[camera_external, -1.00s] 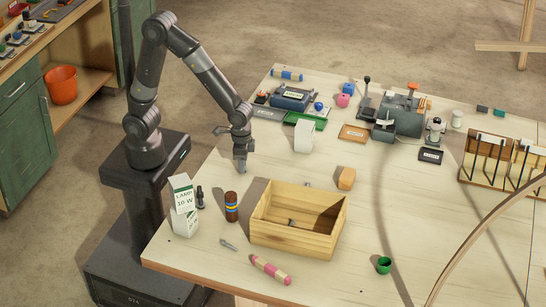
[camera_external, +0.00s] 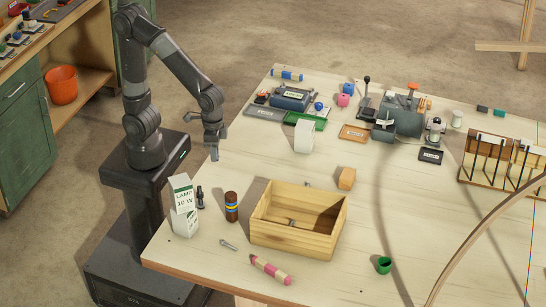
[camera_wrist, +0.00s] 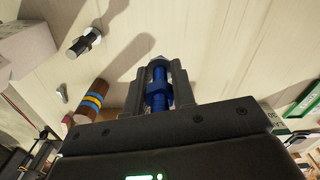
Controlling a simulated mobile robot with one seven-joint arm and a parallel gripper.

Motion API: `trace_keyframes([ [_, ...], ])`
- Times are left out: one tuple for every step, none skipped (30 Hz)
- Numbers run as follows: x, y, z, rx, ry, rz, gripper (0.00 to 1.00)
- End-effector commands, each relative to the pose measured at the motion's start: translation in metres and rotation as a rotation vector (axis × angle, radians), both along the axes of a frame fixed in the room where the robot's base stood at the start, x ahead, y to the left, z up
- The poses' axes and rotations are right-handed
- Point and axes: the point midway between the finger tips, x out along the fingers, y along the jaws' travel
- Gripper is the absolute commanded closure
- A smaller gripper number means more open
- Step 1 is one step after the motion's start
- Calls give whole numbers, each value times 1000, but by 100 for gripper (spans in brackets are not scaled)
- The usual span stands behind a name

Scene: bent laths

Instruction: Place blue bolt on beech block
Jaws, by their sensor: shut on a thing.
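My gripper (camera_external: 215,153) is near the left edge of the table in the external view, pointing down. In the wrist view my gripper (camera_wrist: 158,78) is shut on a blue bolt (camera_wrist: 158,96), which lies lengthwise between the two fingers. The bolt is too small to make out in the external view. A tan wooden block (camera_external: 347,178), which looks like the beech block, sits on the table just behind the right back corner of the wooden crate. My gripper is well to the left of it, and nothing lies on its top.
The open wooden crate (camera_external: 292,238) stands between the front and middle of the table, with a small grey item inside. A lamp box (camera_external: 184,208), a brown banded cylinder (camera_external: 231,207) and a white block (camera_external: 304,136) stand around.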

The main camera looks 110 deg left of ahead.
Motion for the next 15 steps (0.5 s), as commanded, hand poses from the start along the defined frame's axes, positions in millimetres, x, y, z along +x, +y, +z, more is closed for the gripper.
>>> trace_keyframes([
  [5, -3, 4, -2, -2, 0, 100],
  [10, -4, 6, -2, -1, 0, 100],
  [18, -5, 9, -4, -1, 1, 100],
  [25, -6, 11, -5, 0, 1, 100],
  [33, -7, 14, -6, 2, 1, 100],
  [46, -8, 18, -9, 1, 2, 100],
  [57, -8, 21, -10, 1, 2, 100],
  [68, -9, 25, -11, 2, 3, 100],
  [83, -9, 29, -13, 1, 4, 100],
  [94, -9, 32, -14, 1, 5, 100],
  [105, -9, 35, -15, 2, 6, 100],
  [119, -8, 38, -15, 2, 7, 100],
  [130, -8, 41, -16, 2, 8, 100],
  [141, -7, 43, -17, 1, 9, 100],
  [155, -6, 46, -17, 1, 9, 100],
])
